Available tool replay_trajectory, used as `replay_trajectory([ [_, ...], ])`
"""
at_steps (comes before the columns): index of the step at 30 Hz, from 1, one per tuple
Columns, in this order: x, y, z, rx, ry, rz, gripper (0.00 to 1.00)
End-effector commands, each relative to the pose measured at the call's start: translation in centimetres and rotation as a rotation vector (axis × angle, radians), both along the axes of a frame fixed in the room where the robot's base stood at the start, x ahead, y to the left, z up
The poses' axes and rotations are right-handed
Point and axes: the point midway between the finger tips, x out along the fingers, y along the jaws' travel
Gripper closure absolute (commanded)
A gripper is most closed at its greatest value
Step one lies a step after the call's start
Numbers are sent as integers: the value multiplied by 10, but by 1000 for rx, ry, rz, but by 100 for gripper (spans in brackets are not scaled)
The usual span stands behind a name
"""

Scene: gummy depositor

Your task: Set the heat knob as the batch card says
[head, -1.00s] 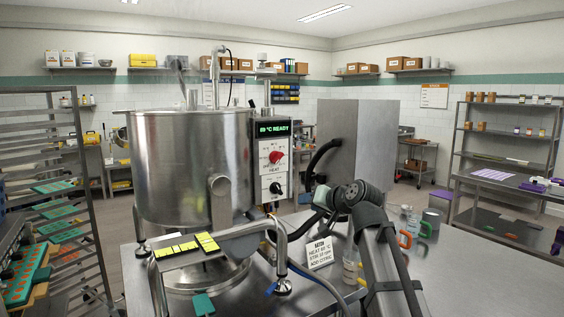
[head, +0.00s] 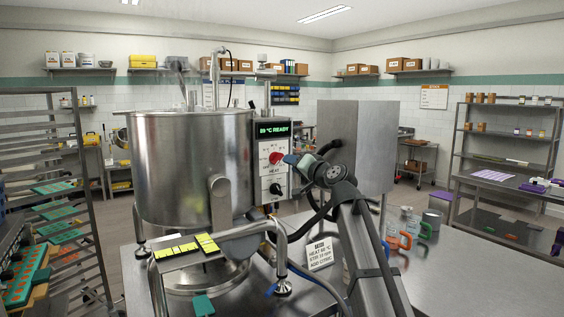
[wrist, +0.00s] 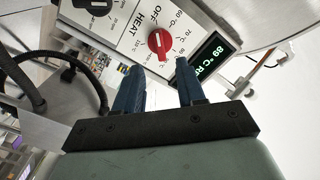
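The red heat knob (head: 276,158) is on the white face of the control box, under a green display (head: 272,131) reading 89 °C READY. In the wrist view the knob (wrist: 160,43) sits among printed temperature marks; its exact setting is hard to read. My gripper (head: 291,159) is at the right of the knob in the head view. In the wrist view my gripper (wrist: 158,67) is open, its two blue fingers apart and empty, with the knob just beyond and between the tips. The batch card (head: 320,254) stands on the table; its small HEAT figure is not clearly legible.
A black knob (head: 276,189) is below the red one. The large steel kettle (head: 185,170) stands left of the box. A metal rail (head: 235,231) and a yellow-marked plate (head: 185,247) are in front. Cups (head: 405,240) stand on the table at right.

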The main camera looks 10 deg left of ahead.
Motion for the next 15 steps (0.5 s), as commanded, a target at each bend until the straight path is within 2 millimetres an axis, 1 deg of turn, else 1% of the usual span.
replay_trajectory([
  [1,10,9,1,0,0,1,61],
  [6,29,28,1,0,0,1,61],
  [10,40,39,1,0,0,0,61],
  [15,48,49,0,0,0,1,61],
])
